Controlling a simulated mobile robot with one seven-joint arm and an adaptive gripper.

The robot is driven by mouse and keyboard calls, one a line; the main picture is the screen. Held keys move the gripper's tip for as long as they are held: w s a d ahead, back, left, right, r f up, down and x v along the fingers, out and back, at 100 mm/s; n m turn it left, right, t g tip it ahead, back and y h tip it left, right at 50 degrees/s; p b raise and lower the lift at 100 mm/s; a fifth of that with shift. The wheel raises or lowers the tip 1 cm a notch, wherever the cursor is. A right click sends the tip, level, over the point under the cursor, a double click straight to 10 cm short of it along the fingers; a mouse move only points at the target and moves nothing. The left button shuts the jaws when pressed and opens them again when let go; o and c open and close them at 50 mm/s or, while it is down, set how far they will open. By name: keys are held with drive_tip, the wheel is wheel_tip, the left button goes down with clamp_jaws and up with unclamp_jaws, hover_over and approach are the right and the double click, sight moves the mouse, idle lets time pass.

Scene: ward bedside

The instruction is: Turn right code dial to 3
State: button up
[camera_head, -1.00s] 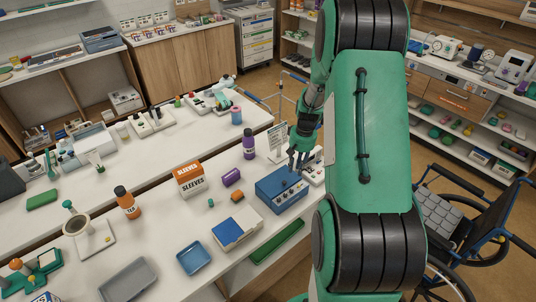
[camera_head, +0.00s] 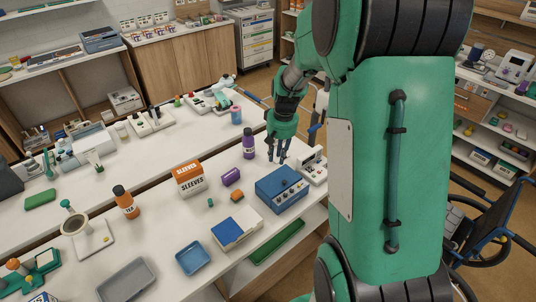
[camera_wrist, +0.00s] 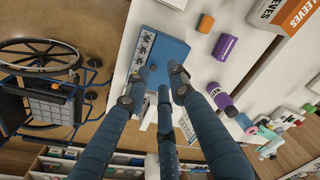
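The blue box (camera_head: 270,186) stands on the white table, with a row of small dials (camera_head: 290,192) on its front face. The dial row also shows on the box's left edge in the wrist view (camera_wrist: 141,55). The numbers on the dials are too small to read. My gripper (camera_head: 278,158) is above and behind the box, its fingers pointing down, apart from the box. In the wrist view its fingers (camera_wrist: 156,88) are spread and nothing is between them.
A white device (camera_head: 313,170) stands close behind the box on the right. A wheelchair (camera_head: 490,235) stands right of the table.

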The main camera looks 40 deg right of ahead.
drive_tip(key=a+r, duration=0.4)
drive_tip(key=a, duration=0.1)
drive_tip(key=shift+s+n+t+b, duration=0.25)
drive_tip(key=shift+n+t+b, duration=0.05)
drive_tip(key=shift+o, duration=0.2)
drive_tip(key=m+g+p, duration=0.1)
drive_tip(key=m+g, duration=0.1)
drive_tip(key=m, duration=2.4)
hover_over(292, 189)
wheel_tip(292, 189, down, 14)
drive_tip(key=shift+a, duration=0.1)
wheel_tip(292, 189, down, 14)
drive_tip(key=shift+r+b, duration=0.2)
drive_tip(key=shift+b, duration=0.25)
